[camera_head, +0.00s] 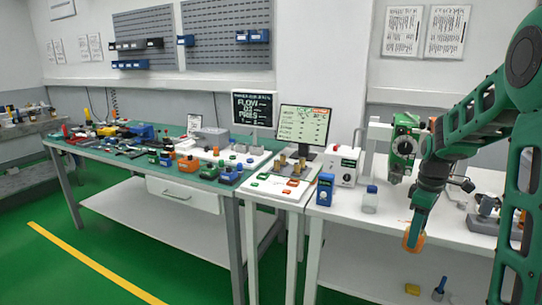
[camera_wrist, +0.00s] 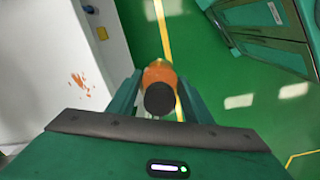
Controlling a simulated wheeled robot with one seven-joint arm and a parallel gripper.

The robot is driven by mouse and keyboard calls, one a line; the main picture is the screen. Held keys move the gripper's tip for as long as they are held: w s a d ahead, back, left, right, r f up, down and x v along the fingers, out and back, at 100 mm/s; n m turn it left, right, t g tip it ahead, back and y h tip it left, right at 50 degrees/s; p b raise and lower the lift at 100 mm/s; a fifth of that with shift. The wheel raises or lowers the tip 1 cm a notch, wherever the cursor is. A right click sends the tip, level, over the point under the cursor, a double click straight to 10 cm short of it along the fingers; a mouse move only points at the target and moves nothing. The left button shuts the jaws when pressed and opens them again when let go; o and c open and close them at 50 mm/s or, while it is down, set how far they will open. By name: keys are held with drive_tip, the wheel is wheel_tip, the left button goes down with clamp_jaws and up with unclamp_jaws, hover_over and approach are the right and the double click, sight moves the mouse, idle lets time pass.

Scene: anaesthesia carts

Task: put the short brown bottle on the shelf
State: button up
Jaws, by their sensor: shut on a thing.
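My gripper (camera_head: 415,226) is shut on a short orange-brown bottle (camera_head: 412,241) in front of the white bench at the right. In the wrist view the bottle (camera_wrist: 160,75) sits between the two green fingers, its black cap toward the camera. It is held clear of the bench, with green floor behind it. A white lower shelf (camera_head: 375,277) lies under the right bench top and is partly hidden by my arm. Which shelf is meant cannot be told for certain.
On the lower shelf are a yellow item (camera_head: 412,289) and a blue-topped item (camera_head: 439,288). The white bench top (camera_head: 345,212) holds a blue box (camera_head: 325,189), a clear blue-capped bottle (camera_head: 370,200) and devices. A green-topped table (camera_head: 120,155) at left is crowded with small things.

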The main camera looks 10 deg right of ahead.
drive_tip(key=w+a+f+m, duration=0.3)
drive_tip(key=a+f, duration=0.6)
drive_tip(key=f, duration=0.1)
drive_tip(key=w+a+f+m, duration=0.3)
drive_tip(key=a+f+m, duration=0.1)
drive_tip(key=a+f, duration=0.6)
drive_tip(key=shift+a+m, duration=0.25)
drive_tip(key=shift+m, duration=0.05)
